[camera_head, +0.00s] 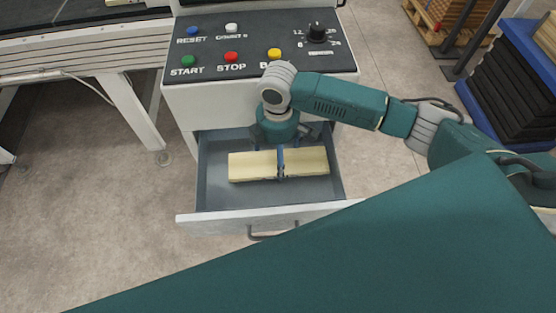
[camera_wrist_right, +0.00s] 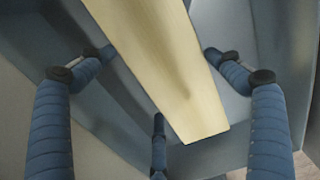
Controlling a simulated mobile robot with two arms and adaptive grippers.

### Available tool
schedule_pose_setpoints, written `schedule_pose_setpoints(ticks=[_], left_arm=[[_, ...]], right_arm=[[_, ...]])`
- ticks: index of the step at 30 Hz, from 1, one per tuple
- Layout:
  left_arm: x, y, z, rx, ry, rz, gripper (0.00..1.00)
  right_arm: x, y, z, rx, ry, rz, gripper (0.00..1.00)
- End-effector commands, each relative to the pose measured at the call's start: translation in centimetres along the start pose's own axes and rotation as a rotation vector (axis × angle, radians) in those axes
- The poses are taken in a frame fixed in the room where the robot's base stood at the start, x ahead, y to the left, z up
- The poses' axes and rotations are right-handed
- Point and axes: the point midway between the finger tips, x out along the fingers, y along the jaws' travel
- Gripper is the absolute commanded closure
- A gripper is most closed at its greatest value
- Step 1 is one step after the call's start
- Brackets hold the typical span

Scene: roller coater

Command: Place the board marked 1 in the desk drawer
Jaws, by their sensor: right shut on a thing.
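A pale wooden board (camera_head: 305,161) is inside the open desk drawer (camera_head: 215,190), lying crosswise; no number is legible on it. My right gripper (camera_head: 281,160) reaches down from above at the board's middle and is shut on it, one finger crossing its near side. In the right wrist view the board (camera_wrist_right: 165,60) runs between the blue fingers (camera_wrist_right: 160,85), with grey drawer surface behind it. I cannot tell whether the board touches the drawer floor. My left gripper is not in view.
The control desk (camera_head: 260,50) with coloured buttons and a knob stands above the drawer. The drawer's front has a handle (camera_head: 272,234). A white-legged conveyor (camera_head: 130,110) is at left. Stacked dark boards (camera_head: 510,90) and a pallet (camera_head: 445,20) are at right.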

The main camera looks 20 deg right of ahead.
Motion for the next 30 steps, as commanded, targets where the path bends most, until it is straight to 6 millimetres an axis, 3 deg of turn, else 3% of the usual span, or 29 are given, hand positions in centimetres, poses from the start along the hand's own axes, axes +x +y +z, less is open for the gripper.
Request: schedule_pose_setpoints(ticks=[9, 21, 22, 23, 30], left_arm=[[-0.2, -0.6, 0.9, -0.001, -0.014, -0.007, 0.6], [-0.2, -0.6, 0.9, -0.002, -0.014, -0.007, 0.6], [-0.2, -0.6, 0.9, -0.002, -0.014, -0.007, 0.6], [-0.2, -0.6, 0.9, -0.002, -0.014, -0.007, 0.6], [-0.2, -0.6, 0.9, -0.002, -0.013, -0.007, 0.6]], right_arm=[[4.0, 0.0, 0.0, 0.001, 0.0, -0.001, 0.41], [4.6, 0.0, 0.0, 0.0, 0.001, 0.001, 0.41], [4.6, 0.0, 0.0, 0.0, 0.001, 0.001, 0.06], [4.6, 0.0, 0.0, 0.0, 0.0, 0.001, 0.0], [4.6, 0.0, 0.0, 0.0, 0.0, 0.001, 0.0]])
